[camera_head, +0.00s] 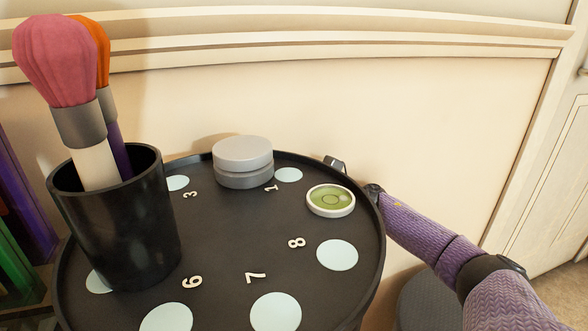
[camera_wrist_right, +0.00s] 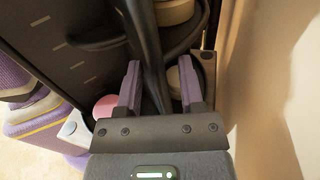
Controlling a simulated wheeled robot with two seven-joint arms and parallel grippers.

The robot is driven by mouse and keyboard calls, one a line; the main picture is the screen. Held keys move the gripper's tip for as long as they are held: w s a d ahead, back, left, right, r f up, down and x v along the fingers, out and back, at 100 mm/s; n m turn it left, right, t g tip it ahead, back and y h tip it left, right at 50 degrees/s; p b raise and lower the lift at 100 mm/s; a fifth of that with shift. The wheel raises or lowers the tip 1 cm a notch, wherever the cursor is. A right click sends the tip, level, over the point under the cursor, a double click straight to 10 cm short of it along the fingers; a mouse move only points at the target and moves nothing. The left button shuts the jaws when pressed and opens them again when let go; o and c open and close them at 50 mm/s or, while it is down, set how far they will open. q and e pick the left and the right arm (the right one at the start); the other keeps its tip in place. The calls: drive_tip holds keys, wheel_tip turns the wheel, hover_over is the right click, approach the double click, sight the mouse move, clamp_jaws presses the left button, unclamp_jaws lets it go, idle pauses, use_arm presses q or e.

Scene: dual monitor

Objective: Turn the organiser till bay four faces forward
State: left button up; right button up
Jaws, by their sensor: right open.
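The organiser is a round black tray (camera_head: 225,235) with a raised rim, pale blue discs and white numerals. I make out 3, 1, 8, 7 and one like 6; no 4 shows, and the black cup covers part of the left side. My right gripper (camera_head: 335,164) is at the tray's far right edge, mostly hidden behind the rim. In the right wrist view its purple fingers (camera_wrist_right: 162,90) are apart, with a dark bar (camera_wrist_right: 150,55) between them. I cannot tell if they touch it. My left gripper is not in view.
On the tray stand a black cup (camera_head: 115,225) with pink (camera_head: 58,60) and orange (camera_head: 92,45) brushes, a grey jar (camera_head: 243,162) and a green-topped round tin (camera_head: 331,200). A cream wall (camera_head: 440,110) is close behind. A dark round seat (camera_head: 430,302) is at lower right.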

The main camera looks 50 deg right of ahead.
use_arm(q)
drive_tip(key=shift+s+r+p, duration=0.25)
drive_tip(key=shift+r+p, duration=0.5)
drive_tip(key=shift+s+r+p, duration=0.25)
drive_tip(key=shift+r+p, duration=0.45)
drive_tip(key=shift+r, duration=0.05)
use_arm(e)
wheel_tip(320, 180, up, 8)
drive_tip(key=shift+f, duration=0.25)
